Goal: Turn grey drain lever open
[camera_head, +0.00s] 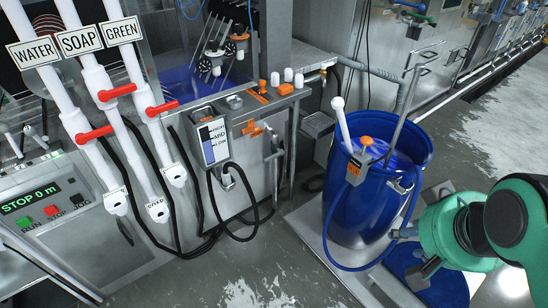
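A grey lever (274,156) sits at the right front of the steel dye machine, below the orange fittings and beside a vertical pipe. I take it as the drain lever; its exact setting is too small to tell. My green and black arm enters from the right edge. My gripper (430,230) is at the arm's left end, beside the blue drum, well to the right of the lever. Two grey finger-like parts stand apart above and below, with nothing seen between them. The fingertips are small and partly merge with the background.
The blue drum (345,215), with a white stick and an orange-topped pump, stands between my gripper and the machine. A blue hose hangs from it. Red-handled pipes labelled WATER, SOAP and GREEN (120,31) are at left. A level gauge (213,140) is mid-machine.

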